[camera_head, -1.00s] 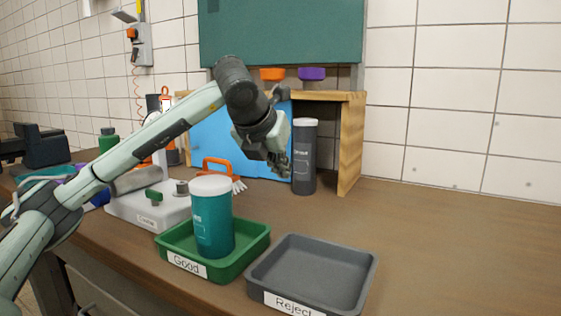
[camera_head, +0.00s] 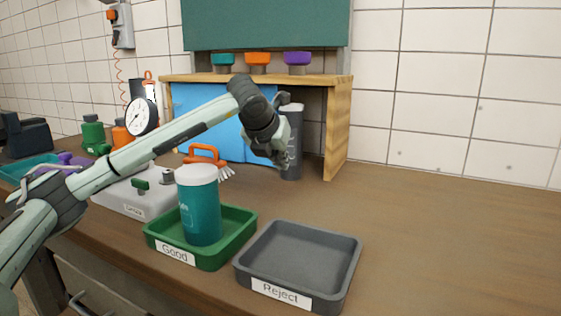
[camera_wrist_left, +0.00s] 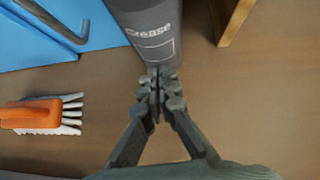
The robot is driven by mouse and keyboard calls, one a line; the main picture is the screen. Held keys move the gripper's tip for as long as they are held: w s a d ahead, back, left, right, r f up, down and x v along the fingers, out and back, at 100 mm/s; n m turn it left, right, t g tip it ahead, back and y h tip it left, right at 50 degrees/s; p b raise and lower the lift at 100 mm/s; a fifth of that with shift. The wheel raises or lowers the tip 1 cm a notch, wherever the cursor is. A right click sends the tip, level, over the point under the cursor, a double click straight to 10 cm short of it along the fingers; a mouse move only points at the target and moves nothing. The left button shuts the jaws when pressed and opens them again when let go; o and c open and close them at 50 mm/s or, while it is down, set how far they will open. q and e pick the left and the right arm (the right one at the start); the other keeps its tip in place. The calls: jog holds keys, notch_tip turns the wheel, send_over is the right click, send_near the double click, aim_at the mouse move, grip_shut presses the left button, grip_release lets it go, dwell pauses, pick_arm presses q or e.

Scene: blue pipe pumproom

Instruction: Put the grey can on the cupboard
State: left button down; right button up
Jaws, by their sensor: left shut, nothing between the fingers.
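The grey can (camera_head: 292,150), with a white lid, stands upright on the bench in front of the wooden cupboard's open right part. In the left wrist view the can (camera_wrist_left: 150,30) shows the word "Grease". The wooden cupboard (camera_head: 338,125) stands against the wall with a blue door panel on its left. My left gripper (camera_head: 280,158) is at the near left side of the can and partly covers it. In the left wrist view its fingers (camera_wrist_left: 160,82) are shut and empty, with their tips just before the can's lower part. My right gripper is out of view.
Teal, orange and purple knobs (camera_head: 297,61) stand on the cupboard top. A teal jar (camera_head: 200,212) stands in the green "Good" tray (camera_head: 240,235); the grey "Reject" tray (camera_head: 345,275) is empty. An orange brush (camera_wrist_left: 45,115) lies left of the can. The bench's right side is clear.

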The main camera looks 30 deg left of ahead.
aim_at(291, 151)
pick_arm(q)
jog(key=w, duration=0.4)
jog(key=w+a, duration=0.1)
jog(key=w, duration=0.2)
jog(key=shift+r, duration=0.1)
jog(key=w, duration=0.2)
jog(key=w+a+p, duration=0.1)
jog(key=w, duration=0.1)
jog(key=shift+w, duration=0.7)
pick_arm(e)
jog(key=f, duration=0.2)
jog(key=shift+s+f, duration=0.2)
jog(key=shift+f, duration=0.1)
